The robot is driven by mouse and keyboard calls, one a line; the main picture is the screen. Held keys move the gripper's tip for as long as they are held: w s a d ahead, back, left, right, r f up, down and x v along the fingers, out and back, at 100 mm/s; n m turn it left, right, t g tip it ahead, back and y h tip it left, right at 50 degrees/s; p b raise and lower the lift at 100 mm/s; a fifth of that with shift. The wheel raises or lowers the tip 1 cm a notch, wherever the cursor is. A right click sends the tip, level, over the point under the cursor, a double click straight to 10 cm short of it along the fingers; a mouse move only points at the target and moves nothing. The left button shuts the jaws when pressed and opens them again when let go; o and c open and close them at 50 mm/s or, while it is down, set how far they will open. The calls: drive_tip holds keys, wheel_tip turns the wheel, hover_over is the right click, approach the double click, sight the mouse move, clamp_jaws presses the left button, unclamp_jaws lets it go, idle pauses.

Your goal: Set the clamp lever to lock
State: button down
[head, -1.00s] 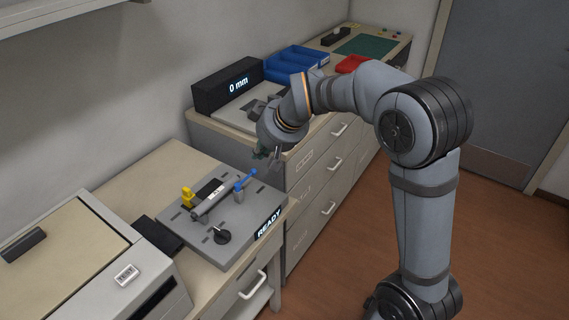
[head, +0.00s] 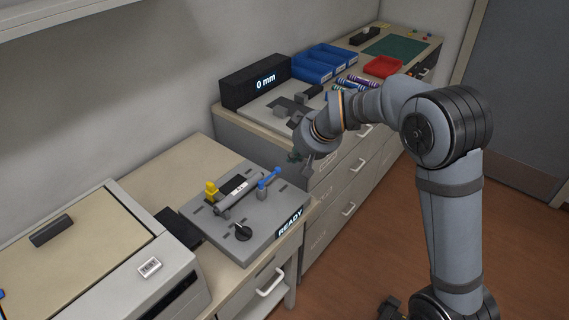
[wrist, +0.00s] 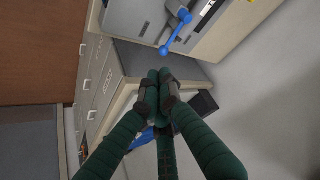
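A grey fixture (head: 262,228) with a lit READY panel (head: 290,222) stands on the near worktop. It bears a blue lever (head: 268,178), a yellow clamp piece (head: 210,189), a black knob (head: 243,231) and a cartridge (head: 238,194) lying across its middle. Which part is the clamp lever is not labelled. My gripper (head: 301,163) hangs above and to the right of the blue lever, apart from it. In the wrist view the green fingers of my gripper (wrist: 159,88) come together at the tips with nothing between them. The blue lever (wrist: 176,32) shows beyond them.
A printer-like machine (head: 95,262) stands at the left. Behind my gripper is a drawer cabinet (head: 330,195) bearing a black 0 mm display (head: 258,82), blue bins (head: 325,62) and a red tray (head: 383,67). Free worktop (head: 175,160) lies behind the fixture.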

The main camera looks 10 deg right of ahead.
drive_tip(key=p+x, duration=0.2)
drive_tip(key=x, duration=0.6)
drive_tip(key=shift+w+a+f, duration=0.15)
drive_tip(key=shift+w+f, duration=0.1)
drive_tip(key=shift+w+f+b, duration=0.2)
drive_tip(key=shift+b, duration=0.8)
drive_tip(key=shift+r+n, duration=0.1)
drive_tip(key=shift+n, duration=0.2)
drive_tip(key=shift+w+y+b, duration=0.15)
drive_tip(key=shift+y+b, duration=0.15)
drive_tip(key=shift+b, duration=0.15)
drive_tip(key=shift+w+a+n+b, duration=0.15)
drive_tip(key=shift+n+b, duration=0.25)
drive_tip(key=shift+b, duration=0.25)
